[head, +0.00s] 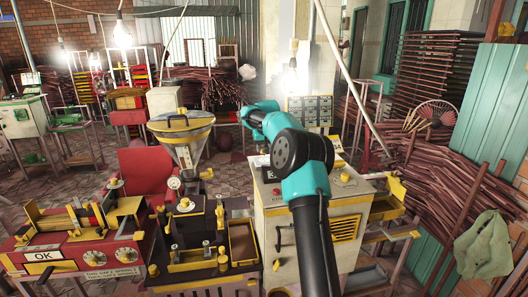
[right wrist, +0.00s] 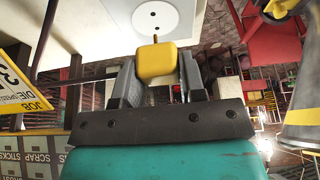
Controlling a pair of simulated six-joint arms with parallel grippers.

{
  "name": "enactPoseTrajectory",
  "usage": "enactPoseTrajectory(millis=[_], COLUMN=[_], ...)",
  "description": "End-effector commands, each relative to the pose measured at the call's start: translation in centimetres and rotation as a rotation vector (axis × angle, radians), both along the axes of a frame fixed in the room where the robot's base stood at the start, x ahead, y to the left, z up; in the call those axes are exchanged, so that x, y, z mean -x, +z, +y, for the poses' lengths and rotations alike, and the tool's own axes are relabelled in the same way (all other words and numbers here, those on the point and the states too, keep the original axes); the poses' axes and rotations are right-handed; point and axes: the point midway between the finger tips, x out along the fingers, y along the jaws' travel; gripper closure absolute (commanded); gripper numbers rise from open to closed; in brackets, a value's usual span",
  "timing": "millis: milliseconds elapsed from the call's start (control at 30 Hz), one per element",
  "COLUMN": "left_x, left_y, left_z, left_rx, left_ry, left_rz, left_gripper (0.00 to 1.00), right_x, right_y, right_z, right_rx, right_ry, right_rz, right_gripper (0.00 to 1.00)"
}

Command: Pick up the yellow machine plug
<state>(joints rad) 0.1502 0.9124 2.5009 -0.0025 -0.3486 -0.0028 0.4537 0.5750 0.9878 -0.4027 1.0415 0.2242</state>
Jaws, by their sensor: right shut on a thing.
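The yellow machine plug (right wrist: 157,62) shows in the right wrist view as a rounded yellow block with a thin prong at its far end. It sits between the two dark fingers of my right gripper (right wrist: 157,80), which is shut on it. In the head view my teal and black right arm reaches into the middle of the scene, and its fingers and the plug are hidden. My left gripper is not in view.
A white plate (right wrist: 155,15) with two dark holes lies beyond the plug. A cream cabinet (head: 270,232), a black machine with a metal funnel (head: 188,152) and a red machine (head: 75,255) stand near the arm. Bundles of sticks (head: 455,175) fill the right.

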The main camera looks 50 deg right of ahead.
Motion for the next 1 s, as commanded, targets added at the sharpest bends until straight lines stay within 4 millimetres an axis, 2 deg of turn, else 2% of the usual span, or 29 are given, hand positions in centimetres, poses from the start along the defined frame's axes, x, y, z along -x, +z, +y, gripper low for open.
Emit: enactPoseTrajectory(millis=[433,1000], left_x=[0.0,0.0], left_y=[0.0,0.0], left_z=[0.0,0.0], left_rx=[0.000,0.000], left_ry=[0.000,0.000], left_rz=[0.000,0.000], left_gripper=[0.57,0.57], right_x=[2.3,8.8], right_y=[0.3,1.2], right_z=[2.5,10.0], right_rx=[0.000,0.000], right_ry=[0.002,0.003], right_rz=[0.001,0.001], right_gripper=[1.00,1.00])
